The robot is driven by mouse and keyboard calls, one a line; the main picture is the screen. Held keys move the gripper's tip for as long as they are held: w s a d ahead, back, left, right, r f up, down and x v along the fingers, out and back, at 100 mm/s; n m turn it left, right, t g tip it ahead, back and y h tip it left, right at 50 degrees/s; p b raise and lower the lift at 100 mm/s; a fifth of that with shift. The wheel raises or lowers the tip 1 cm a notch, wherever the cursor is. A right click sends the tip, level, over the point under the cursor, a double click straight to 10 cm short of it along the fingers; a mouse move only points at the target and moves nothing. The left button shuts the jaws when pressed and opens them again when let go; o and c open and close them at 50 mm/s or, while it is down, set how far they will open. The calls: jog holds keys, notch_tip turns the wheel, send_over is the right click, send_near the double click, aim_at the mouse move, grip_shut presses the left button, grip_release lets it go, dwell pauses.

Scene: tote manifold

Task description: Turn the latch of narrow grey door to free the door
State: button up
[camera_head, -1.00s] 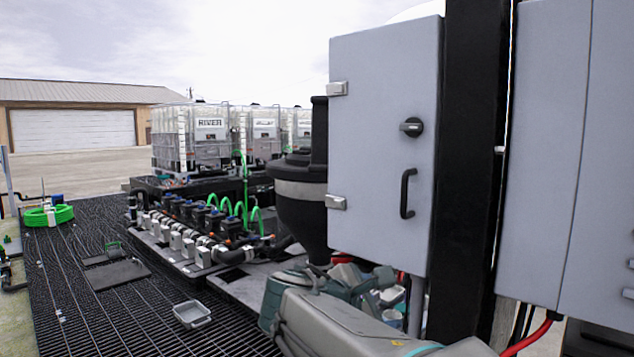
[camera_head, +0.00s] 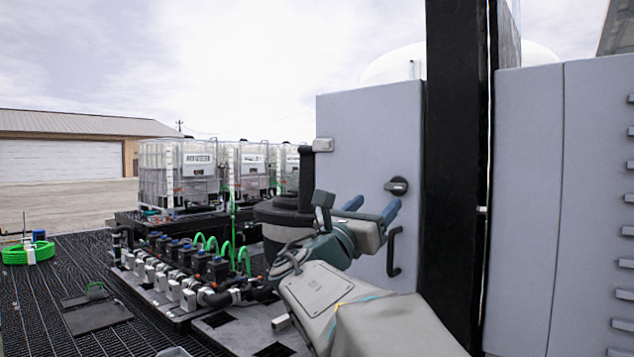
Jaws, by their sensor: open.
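The narrow grey door (camera_head: 365,125) stands shut in the head view, right of centre, its lower left part hidden by my arm. Its latch (camera_head: 397,186), a small dark knob with a lighter lever, sits near the door's right edge. The lever looks roughly horizontal. A black pull handle (camera_head: 394,252) is below the latch. My gripper (camera_head: 376,205) is raised in front of the door, its two blue-grey fingers apart and empty. The fingertips appear just left of and below the latch; whether they touch anything cannot be told.
A black post (camera_head: 456,180) stands just right of the door, with a wider grey cabinet (camera_head: 528,200) beyond it. A dark round vessel (camera_head: 285,220) is left of the door. Valves and green hoses (camera_head: 200,250) fill the left, with white caged tanks (camera_head: 180,165) behind.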

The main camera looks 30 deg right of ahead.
aim_at(393, 186)
jog(key=p+x, duration=0.2)
jog(key=x, duration=0.5)
jog(key=shift+w+d, duration=0.1)
jog(key=shift+d, duration=0.05)
jog(key=c, duration=1)
